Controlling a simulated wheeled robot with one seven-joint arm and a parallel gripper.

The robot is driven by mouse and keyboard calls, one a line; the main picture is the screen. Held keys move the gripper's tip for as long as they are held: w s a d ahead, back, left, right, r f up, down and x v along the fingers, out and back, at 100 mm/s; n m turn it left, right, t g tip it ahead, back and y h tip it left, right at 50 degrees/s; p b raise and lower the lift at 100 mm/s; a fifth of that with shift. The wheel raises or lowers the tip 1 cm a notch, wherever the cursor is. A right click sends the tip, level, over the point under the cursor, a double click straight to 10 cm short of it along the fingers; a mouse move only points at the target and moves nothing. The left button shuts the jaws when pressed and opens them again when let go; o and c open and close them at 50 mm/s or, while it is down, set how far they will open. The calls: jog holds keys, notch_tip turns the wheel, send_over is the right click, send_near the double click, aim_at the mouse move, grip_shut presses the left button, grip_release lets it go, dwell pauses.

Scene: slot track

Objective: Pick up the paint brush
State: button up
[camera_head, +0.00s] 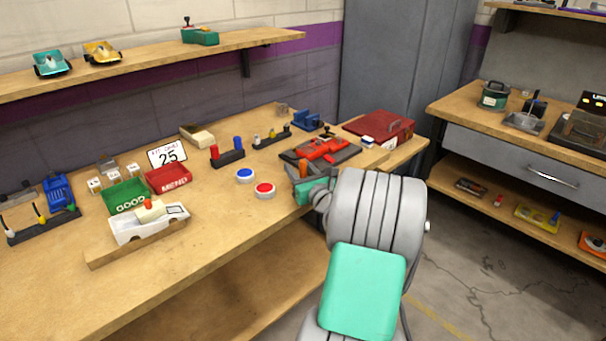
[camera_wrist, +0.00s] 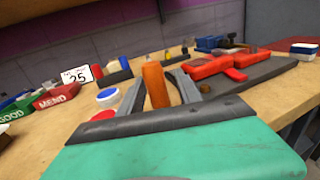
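I cannot pick out a paint brush with certainty. An upright orange cylinder (camera_wrist: 155,85), perhaps a handle, stands between the two grey fingers of my gripper (camera_wrist: 160,92) in the wrist view. The fingers are apart, with a gap showing on each side of the cylinder. In the head view the orange piece (camera_head: 303,168) shows just beyond my wrist at the bench's front edge; the fingers are mostly hidden there. A dark rack (camera_head: 42,224) at far left holds several thin upright tools with coloured tips, too small to identify.
A red clamp-like part on a dark plate (camera_head: 345,152) lies close to the right of my gripper. Blue (camera_head: 244,175) and red (camera_head: 264,190) buttons lie to the left. Green (camera_head: 126,197) and red (camera_head: 168,179) bins stand further left.

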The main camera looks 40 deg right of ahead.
aim_at(301, 161)
grip_shut()
jog(key=shift+r, duration=0.1)
dwell(0.5)
jog(key=shift+r, duration=0.25)
notch_tip(301, 161, up, 3)
jog(key=shift+f+p, duration=0.1)
jog(key=shift+p, duration=0.7)
jog(key=s+a+r+p, duration=0.3)
jog(key=s+a+r, duration=0.5)
jog(key=s, duration=0.3)
jog(key=shift+s+r, duration=0.25)
jog(key=shift+r, duration=0.5)
